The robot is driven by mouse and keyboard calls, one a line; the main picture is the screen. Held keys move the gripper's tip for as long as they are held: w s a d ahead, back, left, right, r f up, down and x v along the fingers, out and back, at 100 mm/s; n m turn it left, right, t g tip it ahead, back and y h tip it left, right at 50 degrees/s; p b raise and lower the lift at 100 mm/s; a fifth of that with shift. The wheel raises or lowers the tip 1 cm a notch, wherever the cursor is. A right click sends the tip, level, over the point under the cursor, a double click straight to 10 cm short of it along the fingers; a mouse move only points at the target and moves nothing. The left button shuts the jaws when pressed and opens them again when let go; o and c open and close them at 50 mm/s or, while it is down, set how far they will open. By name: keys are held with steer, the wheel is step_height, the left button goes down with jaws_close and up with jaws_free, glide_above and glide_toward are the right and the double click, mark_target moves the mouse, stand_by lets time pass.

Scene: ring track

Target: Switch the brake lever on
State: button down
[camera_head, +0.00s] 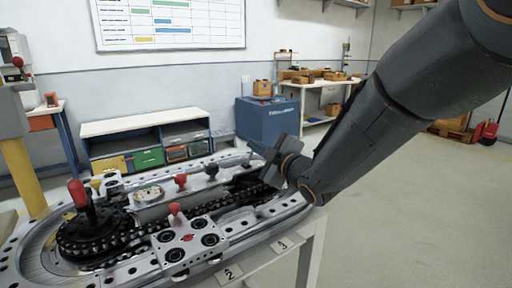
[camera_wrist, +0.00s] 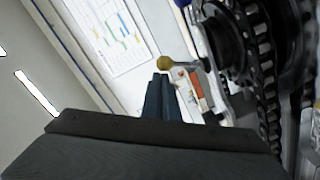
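My gripper (camera_head: 268,165) reaches over the right part of the ring track (camera_head: 290,208) in the head view. In the wrist view, its dark blue fingers (camera_wrist: 160,98) are close together, seemingly shut, with nothing seen between them. A lever with a yellowish ball knob (camera_wrist: 165,63) and a pale rod shows just beyond the fingertips; I cannot tell whether they touch. This lever is not visible in the head view, probably behind my gripper. Other levers there are a large red-handled one (camera_head: 77,193), two small red-knobbed ones (camera_head: 181,181) (camera_head: 175,209) and a dark-knobbed one (camera_head: 211,170). No label identifies the brake lever.
A black chain (camera_head: 95,246) on sprockets runs along the track, and also shows close by in the wrist view (camera_wrist: 265,75). A white plate with black round fittings (camera_head: 190,241) stands at the front. Shelves (camera_head: 150,138) and a blue cabinet (camera_head: 268,120) are behind.

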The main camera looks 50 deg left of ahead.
steer(key=shift+d, duration=0.2)
steer(key=s+d, duration=0.2)
steer(key=d, duration=0.7)
steer(key=shift+d+r, duration=0.15)
steer(key=shift+d, duration=0.1)
steer(key=shift+w, duration=0.1)
